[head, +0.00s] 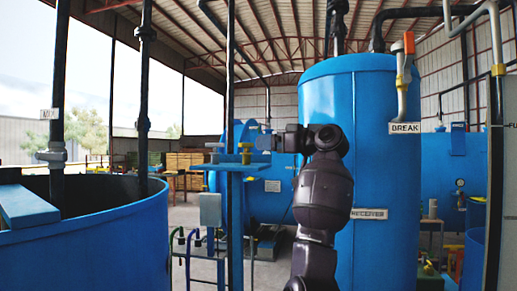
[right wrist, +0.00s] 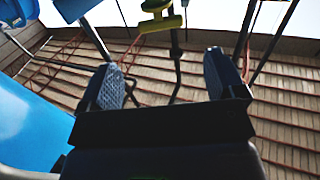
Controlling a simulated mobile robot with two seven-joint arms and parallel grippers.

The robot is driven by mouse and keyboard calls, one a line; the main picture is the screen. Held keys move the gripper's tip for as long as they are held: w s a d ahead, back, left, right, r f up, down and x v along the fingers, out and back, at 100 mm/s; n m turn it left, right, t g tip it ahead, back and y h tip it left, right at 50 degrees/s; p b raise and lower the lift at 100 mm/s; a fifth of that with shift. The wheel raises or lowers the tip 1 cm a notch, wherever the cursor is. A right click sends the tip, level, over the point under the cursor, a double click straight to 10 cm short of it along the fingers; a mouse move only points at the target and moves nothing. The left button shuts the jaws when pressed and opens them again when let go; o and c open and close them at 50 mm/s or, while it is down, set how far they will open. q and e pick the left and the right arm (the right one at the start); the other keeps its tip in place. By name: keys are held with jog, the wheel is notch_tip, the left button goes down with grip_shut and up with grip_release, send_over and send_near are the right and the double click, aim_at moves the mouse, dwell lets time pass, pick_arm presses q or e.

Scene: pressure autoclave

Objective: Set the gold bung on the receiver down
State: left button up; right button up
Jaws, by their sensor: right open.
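The receiver (head: 385,150) is a tall blue tank right of centre in the head view, with a RECEIVER label (head: 369,214). My right gripper (head: 264,142) points left in front of it, open and empty. In the right wrist view its two fingers (right wrist: 164,62) stand wide apart. A gold piece (right wrist: 161,22) lies beyond the fingertips, apart from them. In the head view a gold fitting (head: 246,149) stands on a blue bracket just left of the gripper. I cannot tell whether either is the bung. My left gripper is not in view.
A blue post with a bracket (head: 236,167) stands close left of my right gripper. An open blue vat (head: 85,245) fills the lower left. A pipe with an orange-handled valve (head: 409,43) and a BREAK label (head: 405,128) are at the receiver's right.

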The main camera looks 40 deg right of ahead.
jog(key=shift+v, duration=1.45)
